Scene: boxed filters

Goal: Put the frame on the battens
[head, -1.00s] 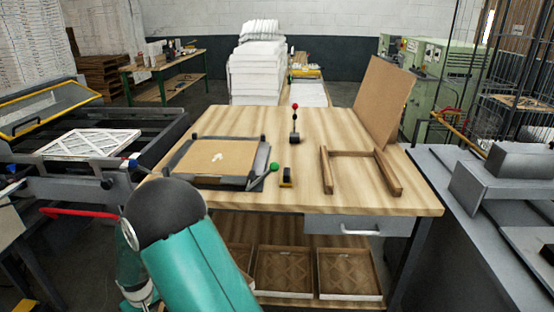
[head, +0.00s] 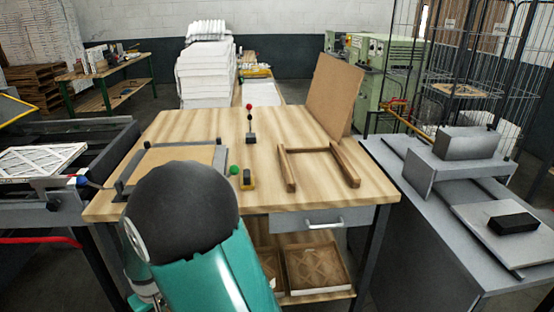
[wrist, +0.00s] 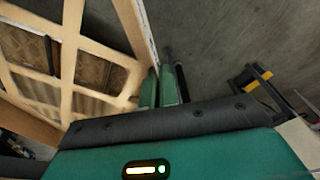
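The frame (wrist: 68,42) is a pale tan lattice with open cells, seen close up at the left of the wrist view. My gripper (wrist: 160,88) has its green fingers close together on the frame's edge and holds it. The frame and gripper are not visible in the head view, where my own arm covers the near side. The battens are two brown wooden bars lying on the workbench, a left one (head: 287,170) and a right one (head: 346,165), joined by a thin strip at the far end. The space between them is bare.
A white lattice panel (head: 40,160) lies on the left conveyor. A grey machine (head: 420,200) stands close on the right.

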